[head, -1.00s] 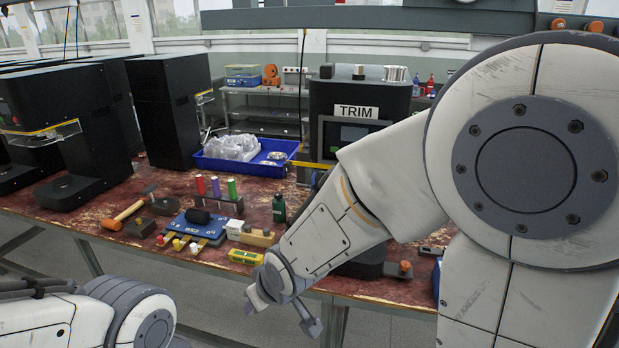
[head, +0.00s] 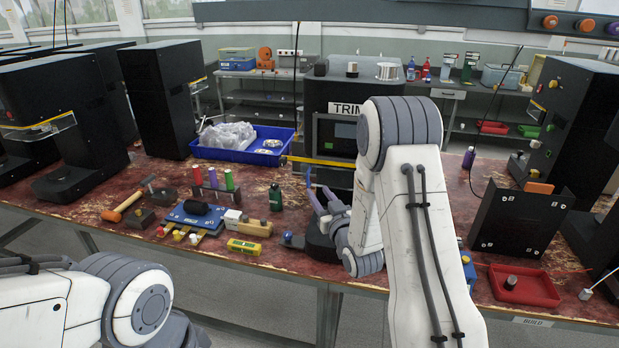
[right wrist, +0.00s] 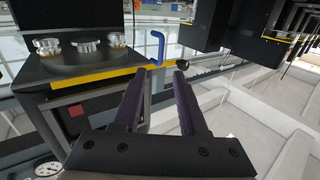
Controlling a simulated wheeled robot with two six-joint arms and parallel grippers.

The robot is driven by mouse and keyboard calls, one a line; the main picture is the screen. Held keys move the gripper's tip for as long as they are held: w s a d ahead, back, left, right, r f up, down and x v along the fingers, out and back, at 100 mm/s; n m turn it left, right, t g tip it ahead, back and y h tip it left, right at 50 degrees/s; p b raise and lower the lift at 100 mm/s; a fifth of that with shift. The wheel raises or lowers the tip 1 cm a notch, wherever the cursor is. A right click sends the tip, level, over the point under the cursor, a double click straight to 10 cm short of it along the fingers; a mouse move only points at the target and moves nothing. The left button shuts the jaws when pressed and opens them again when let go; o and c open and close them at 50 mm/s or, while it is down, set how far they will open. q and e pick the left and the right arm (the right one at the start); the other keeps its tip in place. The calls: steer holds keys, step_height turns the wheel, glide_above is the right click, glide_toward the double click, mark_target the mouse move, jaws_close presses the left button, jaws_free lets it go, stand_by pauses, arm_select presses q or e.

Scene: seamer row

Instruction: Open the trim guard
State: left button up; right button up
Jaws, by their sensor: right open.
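The TRIM machine (head: 338,92) is a black unit at the middle of the bench, partly hidden behind my right arm. Its guard has a yellow edge strip (head: 318,162), which also shows in the right wrist view (right wrist: 98,76). A blue handle (right wrist: 157,46) stands at the end of that strip. My right gripper (head: 324,200) is in front of the machine, below the strip. In the right wrist view its two dark fingers (right wrist: 154,82) are apart and empty, with the handle just beyond the gap between the tips. My left gripper is out of view.
A blue tray (head: 205,153) with a clear bag and tins sits left of the machine. Tools and small parts, including a yellow-green block (head: 243,246), lie along the front. A black panel (head: 520,222) and red tray (head: 540,290) are at right.

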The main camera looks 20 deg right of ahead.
mark_target(308, 178)
steer(key=w+p, duration=0.2)
steer(key=w, duration=0.5)
steer(key=shift+r, duration=0.1)
steer(key=shift+w, duration=0.4)
jaws_close()
stand_by(0.9)
